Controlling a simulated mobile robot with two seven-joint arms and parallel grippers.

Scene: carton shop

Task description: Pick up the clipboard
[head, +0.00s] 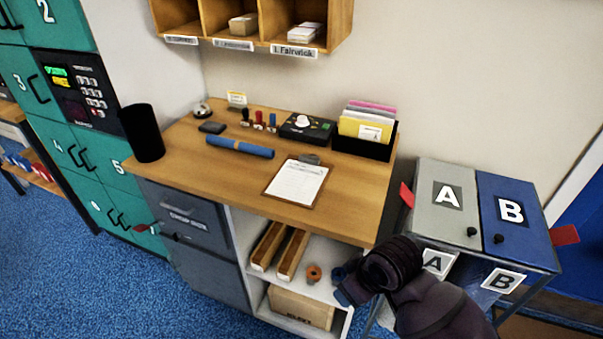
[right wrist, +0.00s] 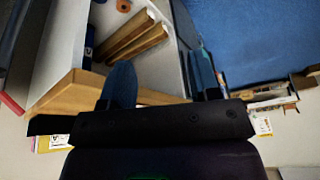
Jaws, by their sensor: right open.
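The clipboard (head: 297,182) lies flat on the wooden desk, near its front edge. It has a brown board, a white printed sheet and a grey clip at its far end. My right gripper (head: 345,288) is low at the desk's front right corner, apart from the clipboard and to its lower right. In the right wrist view its two fingers (right wrist: 163,82) are spread with nothing held between them. The clipboard does not show in that view. My left gripper is not in view.
The desk (head: 346,205) also holds a blue roll (head: 240,147), stamps, a black device (head: 307,127) and a file box (head: 363,146). Bins A (head: 441,218) and B (head: 513,240) stand right. A black cylinder (head: 142,132) overlaps the desk's left edge; whether it is mine is unclear.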

